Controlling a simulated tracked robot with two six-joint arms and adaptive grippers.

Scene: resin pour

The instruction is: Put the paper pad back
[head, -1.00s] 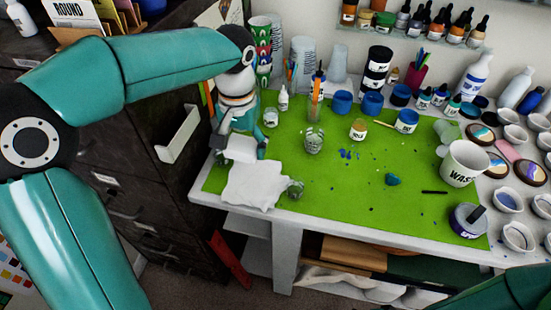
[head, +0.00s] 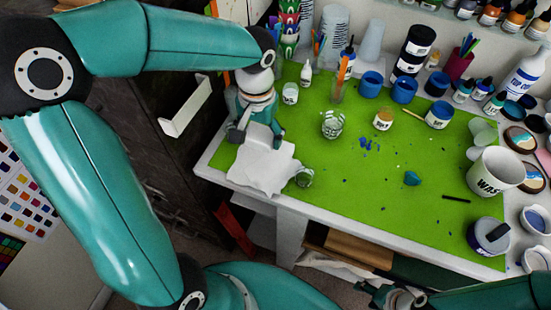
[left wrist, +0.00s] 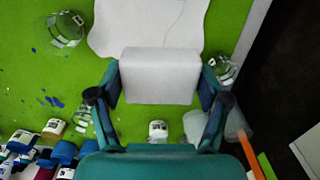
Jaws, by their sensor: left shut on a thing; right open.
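A white block-shaped paper pad (left wrist: 160,76) sits between the two fingers of my left gripper (left wrist: 159,84) in the left wrist view. The gripper is shut on it. In the head view my left gripper (head: 256,128) is at the left end of the table, with the pad (head: 261,136) partly hidden by the fingers. A loose white sheet (head: 262,169) with a wavy edge lies just in front of the pad, over the mat's front left corner. I cannot tell whether the pad touches it. My right gripper (head: 396,298) is open and empty at the bottom edge, partly cut off.
A green mat (head: 370,210) covers the table. A small glass (head: 304,177) stands beside the sheet, and a larger clear cup (head: 333,125) is further right. Jars and cups crowd the back. A white WASTE cup (head: 494,172) stands at the right. The mat's middle front is mostly clear.

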